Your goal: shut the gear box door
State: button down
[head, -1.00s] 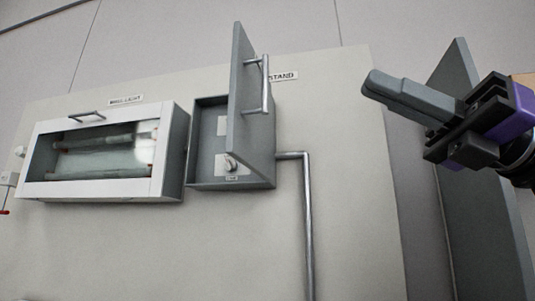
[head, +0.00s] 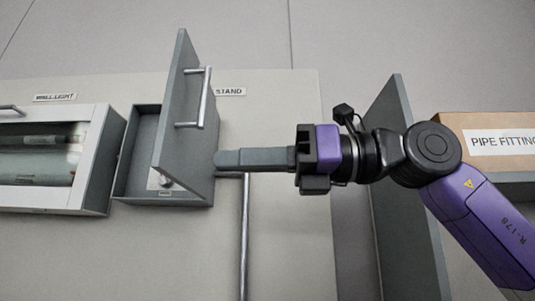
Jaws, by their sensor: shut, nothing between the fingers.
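The grey gear box (head: 136,180) is mounted on the pale panel, and its grey door (head: 178,120) stands wide open, jutting out toward the camera. A metal bar handle (head: 205,98) is on the door's right-hand face. A small knob shows inside the box, and the door hides the rest of the inside. My gripper (head: 220,159) is shut and empty, pointing left. Its tips are at the lower right edge of the door in the picture; I cannot tell whether they touch it.
A white-framed box with a window (head: 50,160) is left of the gear box. A metal pipe (head: 244,240) runs down below my gripper. A grey upright board (head: 405,200) and a cardboard box labelled PIPE FITTING (head: 480,125) are at the right.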

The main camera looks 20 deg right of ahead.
aim_at(166, 162)
jog(key=p+x, duration=0.1)
jog(key=x, duration=0.5)
jog(key=shift+w+a, duration=0.2)
jog(key=shift+a, duration=0.15)
jog(key=shift+a, duration=0.1)
